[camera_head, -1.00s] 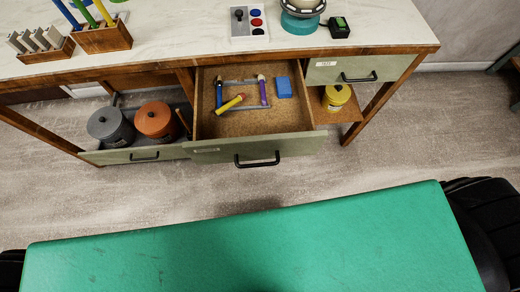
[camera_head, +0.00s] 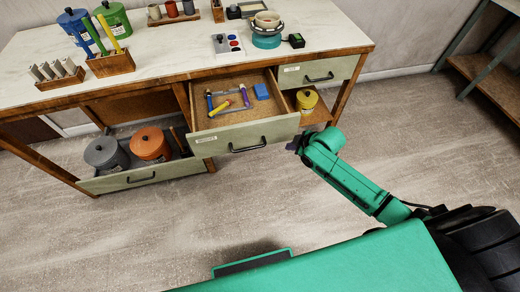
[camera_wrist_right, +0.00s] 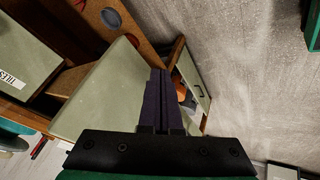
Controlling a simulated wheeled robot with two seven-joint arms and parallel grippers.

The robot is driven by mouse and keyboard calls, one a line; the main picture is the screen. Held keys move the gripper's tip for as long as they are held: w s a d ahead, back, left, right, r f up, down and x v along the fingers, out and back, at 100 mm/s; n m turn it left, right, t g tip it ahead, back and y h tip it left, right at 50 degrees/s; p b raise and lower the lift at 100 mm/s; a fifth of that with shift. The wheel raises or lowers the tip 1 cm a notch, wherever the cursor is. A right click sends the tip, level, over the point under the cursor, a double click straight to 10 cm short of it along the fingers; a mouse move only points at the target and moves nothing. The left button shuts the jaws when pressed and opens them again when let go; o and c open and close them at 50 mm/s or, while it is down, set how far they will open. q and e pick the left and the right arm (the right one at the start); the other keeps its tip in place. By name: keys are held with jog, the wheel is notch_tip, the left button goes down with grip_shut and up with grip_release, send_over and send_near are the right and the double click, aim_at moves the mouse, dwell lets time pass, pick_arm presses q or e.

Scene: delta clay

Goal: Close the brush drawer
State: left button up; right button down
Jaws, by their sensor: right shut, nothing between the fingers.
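The brush drawer (camera_head: 215,141) is pulled out below the bench top, with a pale green front and a black bar handle (camera_head: 248,146). My left gripper is out of view.
The closed upper right drawer (camera_head: 340,70) is beside the brush drawer. A yellow pot (camera_head: 306,99) stands on a shelf under it. A lower left drawer (camera_head: 140,177) is open with grey (camera_head: 105,154) and orange (camera_head: 150,144) pots. The floor in front is clear.

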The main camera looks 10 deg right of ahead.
jog(key=s+a+r+n+y+p, duration=0.1)
jog(key=a+r+n+y, duration=0.1)
jog(key=a+r+n, duration=0.65)
jog(key=w+f+m, duration=0.1)
jog(key=w+a+f+m, duration=0.1)
jog(key=w+f, duration=0.1)
jog(key=w+a+f+m, duration=0.1)
jog(key=f, duration=0.1)
jog(key=shift+w+a+f+g, duration=0.1)
jog(key=shift+w+a+g, duration=0.1)
jog(key=shift+a+g, duration=0.1)
jog(key=shift+d, duration=0.1)
